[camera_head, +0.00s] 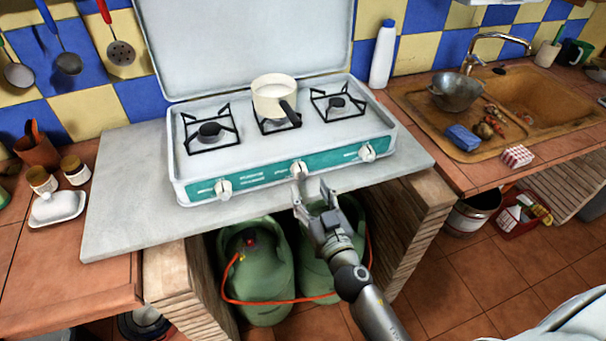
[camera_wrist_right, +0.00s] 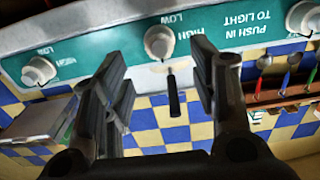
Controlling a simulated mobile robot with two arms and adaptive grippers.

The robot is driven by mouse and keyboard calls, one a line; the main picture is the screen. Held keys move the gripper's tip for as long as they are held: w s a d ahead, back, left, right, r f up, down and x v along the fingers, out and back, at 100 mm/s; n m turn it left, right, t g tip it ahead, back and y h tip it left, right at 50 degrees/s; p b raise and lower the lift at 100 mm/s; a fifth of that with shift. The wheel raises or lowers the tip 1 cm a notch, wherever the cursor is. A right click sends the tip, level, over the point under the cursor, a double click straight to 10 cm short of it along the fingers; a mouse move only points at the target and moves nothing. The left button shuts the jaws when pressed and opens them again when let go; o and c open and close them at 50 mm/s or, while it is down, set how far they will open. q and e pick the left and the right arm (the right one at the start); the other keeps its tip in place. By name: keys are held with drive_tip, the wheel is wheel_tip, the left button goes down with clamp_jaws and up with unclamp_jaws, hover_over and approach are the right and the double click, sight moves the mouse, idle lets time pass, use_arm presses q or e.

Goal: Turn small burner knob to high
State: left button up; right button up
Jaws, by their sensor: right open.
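A white camping stove with a teal front panel (camera_head: 260,177) carries three white knobs: a left knob (camera_head: 223,188), a middle knob (camera_head: 299,168) and a right knob (camera_head: 367,152). Which one serves the small burner is not clear. My right gripper (camera_head: 312,193) is open and empty, just in front of and below the middle knob. In the right wrist view, which is upside down, the middle knob (camera_wrist_right: 158,42) lies ahead between the two open fingers (camera_wrist_right: 160,75), not visibly touched. The printed "LOW" and "HIGH" show beside it. My left gripper is not in view.
A cream pot (camera_head: 273,98) sits on the middle burner, its black handle pointing forward. The raised lid (camera_head: 250,40) stands behind. The grey slab (camera_head: 120,200) juts out below the stove. Green gas bottles (camera_head: 262,285) with an orange hose stand underneath.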

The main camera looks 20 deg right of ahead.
sight(303, 178)
drive_tip(key=w, duration=0.6)
drive_tip(key=shift+a+p, duration=0.1)
drive_tip(key=shift+p, duration=0.25)
drive_tip(key=shift+s, duration=0.1)
drive_tip(key=c, duration=1)
